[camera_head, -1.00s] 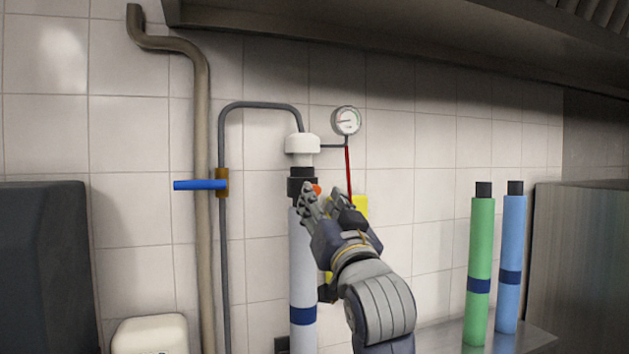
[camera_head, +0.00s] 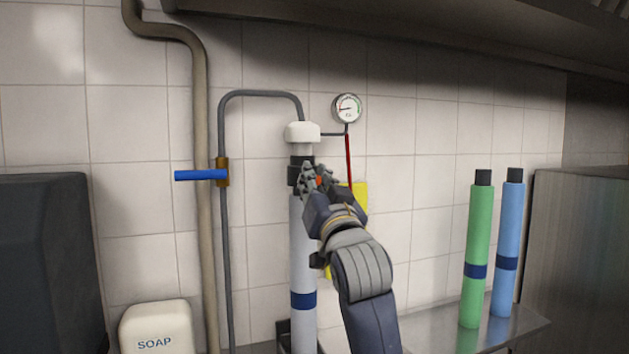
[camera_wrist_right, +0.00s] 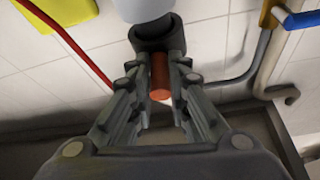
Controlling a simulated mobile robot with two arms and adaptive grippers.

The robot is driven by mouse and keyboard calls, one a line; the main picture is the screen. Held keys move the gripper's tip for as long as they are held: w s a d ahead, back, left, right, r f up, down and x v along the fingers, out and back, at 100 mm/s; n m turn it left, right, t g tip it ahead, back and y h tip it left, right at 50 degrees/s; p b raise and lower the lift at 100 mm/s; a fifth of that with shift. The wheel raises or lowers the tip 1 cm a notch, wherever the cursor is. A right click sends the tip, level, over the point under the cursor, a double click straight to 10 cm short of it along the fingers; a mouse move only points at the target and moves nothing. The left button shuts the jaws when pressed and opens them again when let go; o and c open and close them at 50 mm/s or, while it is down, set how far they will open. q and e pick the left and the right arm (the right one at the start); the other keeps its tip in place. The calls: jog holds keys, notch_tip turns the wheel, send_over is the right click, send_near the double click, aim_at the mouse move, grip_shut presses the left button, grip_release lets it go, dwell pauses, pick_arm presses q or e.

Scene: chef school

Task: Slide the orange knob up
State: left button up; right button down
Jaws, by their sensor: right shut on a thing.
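The orange knob (camera_head: 319,181) sits on the black collar (camera_head: 296,173) near the top of the white cylinder (camera_head: 302,245). Most of it is hidden behind my fingers in the head view. In the right wrist view the knob (camera_wrist_right: 160,76) sticks out from the black collar (camera_wrist_right: 156,36) between the fingers. My right gripper (camera_head: 318,178) is shut on the knob, with one finger on each side; it also shows in the right wrist view (camera_wrist_right: 160,85). My left gripper is not in view.
A white cap (camera_head: 302,132) joins a grey pipe above the cylinder. A pressure gauge (camera_head: 347,108) and red tube (camera_head: 348,158) are to its right. A blue valve handle (camera_head: 201,175) is at left. Green (camera_head: 477,250) and blue (camera_head: 507,240) cylinders stand on a metal shelf.

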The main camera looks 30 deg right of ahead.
notch_tip(320, 180, up, 5)
jog(key=shift+f, duration=0.15)
jog(key=shift+s+r, duration=0.15)
jog(key=shift+r, duration=0.15)
jog(key=c, duration=1.7)
grip_release()
jog(key=shift+o, duration=0.8)
jog(key=shift+w+f, duration=0.1)
jog(key=shift+w, duration=0.1)
jog(key=v, duration=1.2)
